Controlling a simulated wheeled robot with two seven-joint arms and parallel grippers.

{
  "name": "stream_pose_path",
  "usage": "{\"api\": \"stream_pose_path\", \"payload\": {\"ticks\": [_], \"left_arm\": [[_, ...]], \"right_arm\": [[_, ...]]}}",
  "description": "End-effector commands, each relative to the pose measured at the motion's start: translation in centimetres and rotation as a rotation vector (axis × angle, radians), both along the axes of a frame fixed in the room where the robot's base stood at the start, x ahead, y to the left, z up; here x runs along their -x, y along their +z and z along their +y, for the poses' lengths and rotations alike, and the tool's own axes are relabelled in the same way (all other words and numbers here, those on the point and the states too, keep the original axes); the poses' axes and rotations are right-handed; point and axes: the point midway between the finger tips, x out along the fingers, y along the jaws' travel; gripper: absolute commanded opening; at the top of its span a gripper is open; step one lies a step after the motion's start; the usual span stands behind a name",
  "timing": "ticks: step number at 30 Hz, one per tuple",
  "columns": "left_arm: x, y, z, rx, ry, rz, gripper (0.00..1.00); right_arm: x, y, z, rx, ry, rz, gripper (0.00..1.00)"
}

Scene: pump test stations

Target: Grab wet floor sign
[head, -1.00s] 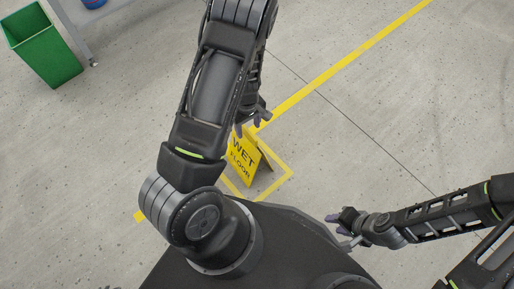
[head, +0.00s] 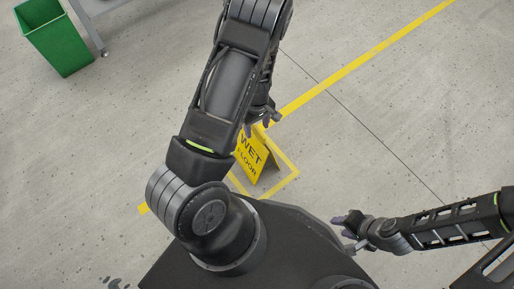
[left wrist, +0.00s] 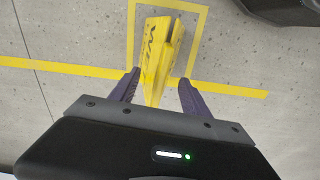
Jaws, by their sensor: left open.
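The yellow wet floor sign (head: 252,156) stands on the floor as a tilted A-frame, with black "WET FLOOR" lettering on the face towards me. My left arm hides part of its upper left side in the head view. My left gripper (head: 264,121) is at the top of the sign, open. In the left wrist view, the sign (left wrist: 158,57) shows between the two spread purple fingers of the left gripper (left wrist: 160,78), with a gap to the right finger. My right gripper (head: 343,232) is open and empty, to the right of the sign.
The sign stands within a yellow floor outline (head: 287,184) joined to a long yellow line (head: 365,62). A green bin (head: 60,40) stands at the far left beside a grey table leg (head: 88,28). The concrete floor around is otherwise clear.

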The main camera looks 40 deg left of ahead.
Motion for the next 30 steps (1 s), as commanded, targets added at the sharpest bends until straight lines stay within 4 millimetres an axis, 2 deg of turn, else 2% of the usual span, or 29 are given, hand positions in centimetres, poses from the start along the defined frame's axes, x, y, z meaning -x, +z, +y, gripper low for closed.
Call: {"api": "stream_pose_path", "payload": {"ticks": [9, 12, 30], "left_arm": [[0.1, -4.4, -0.1, -0.001, 0.0, 0.002, 0.55], [0.1, -5.1, -0.1, 0.001, 0.001, 0.001, 0.55], [0.1, -5.1, -0.1, 0.0, 0.0, 0.0, 0.55]], "right_arm": [[-0.5, -2.5, -0.5, 0.008, -0.013, -0.009, 0.36], [-0.6, -2.7, -0.6, 0.01, -0.015, -0.01, 0.36], [-0.7, -2.6, -0.7, 0.01, -0.016, -0.011, 0.36]]}}
